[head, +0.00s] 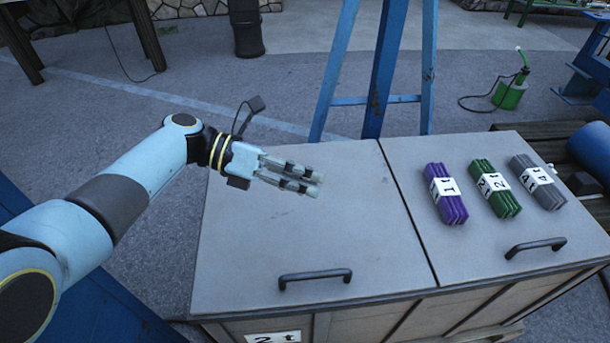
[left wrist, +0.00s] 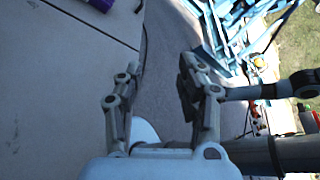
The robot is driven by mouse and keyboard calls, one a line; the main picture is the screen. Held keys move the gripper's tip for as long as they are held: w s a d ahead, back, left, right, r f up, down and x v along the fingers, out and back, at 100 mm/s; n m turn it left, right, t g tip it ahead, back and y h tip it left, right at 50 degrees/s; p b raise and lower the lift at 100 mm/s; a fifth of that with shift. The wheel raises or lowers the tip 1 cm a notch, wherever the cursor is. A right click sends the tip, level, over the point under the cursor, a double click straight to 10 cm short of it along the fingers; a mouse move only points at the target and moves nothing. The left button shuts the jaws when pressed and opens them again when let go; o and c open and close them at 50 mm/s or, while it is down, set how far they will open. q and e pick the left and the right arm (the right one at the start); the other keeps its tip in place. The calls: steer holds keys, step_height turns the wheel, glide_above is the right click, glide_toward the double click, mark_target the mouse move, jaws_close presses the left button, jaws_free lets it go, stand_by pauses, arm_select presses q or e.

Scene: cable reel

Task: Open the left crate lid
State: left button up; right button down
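The left crate lid (head: 300,235) is a flat grey panel lying shut on the crate. Its dark bar handle (head: 315,277) is near the front edge. My left gripper (head: 319,184) is over the lid's back half, well behind the handle and apart from it. It is empty, and its fingers are spread in the left wrist view (left wrist: 158,68). The left wrist view also shows a pale lid surface (left wrist: 60,100) on its left side. My right gripper is in neither view.
The right lid (head: 475,245) is shut, with its own handle (head: 535,247). On it lie a purple bundle (head: 446,195), a green bundle (head: 496,188) and a grey bundle (head: 538,182). A blue ladder-like frame (head: 385,65) stands behind the crate. A blue cylinder (head: 592,150) is at the right.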

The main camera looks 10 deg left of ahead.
arm_select(q)
jaws_close()
stand_by(0.5)
jaws_free()
steer(key=v, duration=1.2)
